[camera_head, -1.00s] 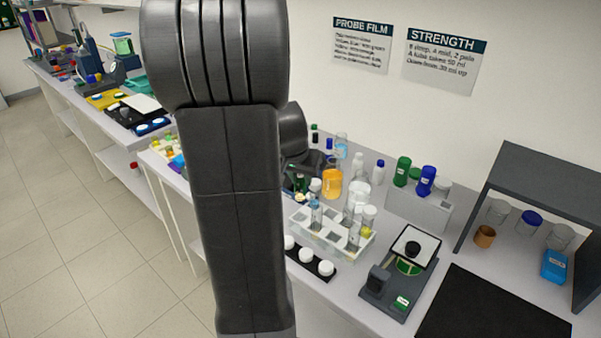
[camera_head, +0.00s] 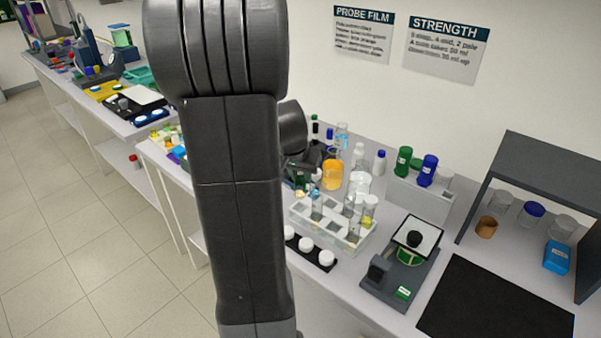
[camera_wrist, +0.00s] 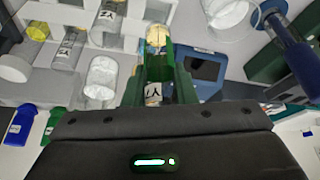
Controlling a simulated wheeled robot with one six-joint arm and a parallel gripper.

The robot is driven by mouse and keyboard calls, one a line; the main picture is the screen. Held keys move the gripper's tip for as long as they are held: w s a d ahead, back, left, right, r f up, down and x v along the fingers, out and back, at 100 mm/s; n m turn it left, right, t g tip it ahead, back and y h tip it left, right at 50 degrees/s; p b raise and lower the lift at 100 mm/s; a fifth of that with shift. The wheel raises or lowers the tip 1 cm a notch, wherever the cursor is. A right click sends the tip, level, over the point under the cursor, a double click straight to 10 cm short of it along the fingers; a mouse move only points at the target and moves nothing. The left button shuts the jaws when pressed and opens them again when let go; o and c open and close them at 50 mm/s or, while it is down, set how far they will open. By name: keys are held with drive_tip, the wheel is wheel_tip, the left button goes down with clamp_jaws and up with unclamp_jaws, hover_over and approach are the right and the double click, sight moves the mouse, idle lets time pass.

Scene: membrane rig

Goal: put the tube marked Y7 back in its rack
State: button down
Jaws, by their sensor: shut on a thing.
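In the wrist view my gripper (camera_wrist: 158,76) is shut on a glass tube whose label reads Y7 (camera_wrist: 153,91). The tube's far end looks yellowish, and green finger parts hide some of its sides. The held tube is too small to make out there.
An orange-filled beaker (camera_head: 333,176) and bottles stand behind the rack. White-capped jars (camera_head: 306,244) sit in front of it. A grey instrument (camera_head: 385,285) and a black mat (camera_head: 495,305) are at the right. In the wrist view a blue device (camera_wrist: 202,68) is close beyond my gripper.

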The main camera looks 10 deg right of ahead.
sight(300, 197)
drive_tip(key=shift+f+b, duration=0.95)
drive_tip(key=shift+f, duration=0.7)
drive_tip(key=shift+f+b, duration=2.2)
drive_tip(key=shift+f, duration=0.05)
drive_tip(key=shift+f+b, duration=0.3)
drive_tip(key=shift+b, duration=0.1)
drive_tip(key=c, duration=1.1)
unclamp_jaws()
drive_tip(key=shift+r, duration=0.15)
drive_tip(key=v, duration=1.3)
drive_tip(key=shift+r, duration=0.3)
drive_tip(key=shift+a, duration=0.1)
